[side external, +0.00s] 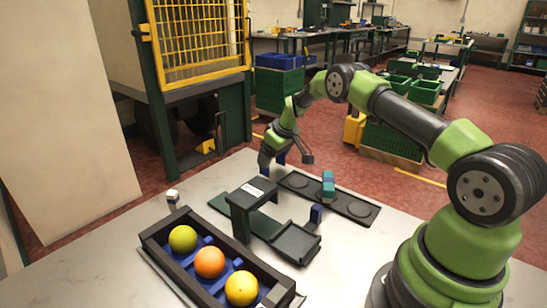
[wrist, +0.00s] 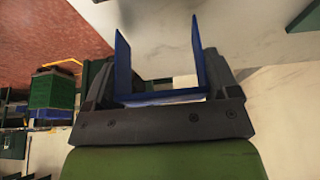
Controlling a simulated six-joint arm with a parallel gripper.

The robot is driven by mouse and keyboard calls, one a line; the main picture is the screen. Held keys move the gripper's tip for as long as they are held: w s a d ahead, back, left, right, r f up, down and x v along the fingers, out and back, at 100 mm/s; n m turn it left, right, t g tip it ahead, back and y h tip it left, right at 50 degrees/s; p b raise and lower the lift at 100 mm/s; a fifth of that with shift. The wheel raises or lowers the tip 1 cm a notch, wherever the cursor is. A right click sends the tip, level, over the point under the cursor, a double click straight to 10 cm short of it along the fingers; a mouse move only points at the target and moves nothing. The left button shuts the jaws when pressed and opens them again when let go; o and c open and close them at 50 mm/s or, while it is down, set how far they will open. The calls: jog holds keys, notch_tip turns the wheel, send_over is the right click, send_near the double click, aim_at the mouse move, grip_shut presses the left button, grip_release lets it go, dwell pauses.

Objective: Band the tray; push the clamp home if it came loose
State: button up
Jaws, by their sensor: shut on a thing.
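The dark tray (side external: 165,262) stands at the front left of the table. It holds a yellow-green fruit (side external: 183,239), an orange one (side external: 209,262) and a yellow one (side external: 241,288) in a row over blue dividers. My gripper (side external: 270,160) is behind the tray and the black stand, near the table's far edge. In the wrist view it is shut on a blue U-shaped piece (wrist: 123,62), whose two arms point away from the jaws. A bit of this blue piece shows beside the jaws in the side view (side external: 281,158). I cannot tell which part is the clamp.
A black stand with a white label (side external: 254,193) rises behind the tray. A dark plate with round recesses (side external: 357,208) carries a teal block (side external: 328,184). A small blue upright (side external: 316,213) stands by a dark platform (side external: 293,243). A small white-topped object (side external: 173,197) is left.

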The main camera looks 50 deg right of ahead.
notch_tip(320, 180, up, 16)
jog(key=m+g, duration=0.9)
jog(key=m, duration=2.7)
send_over(208, 252)
jog(key=shift+w+f, duration=0.15)
jog(key=shift+f, duration=3.55)
jog(key=shift+w+f, duration=0.1)
jog(key=shift+f, duration=3.6)
jog(key=o, duration=0.8)
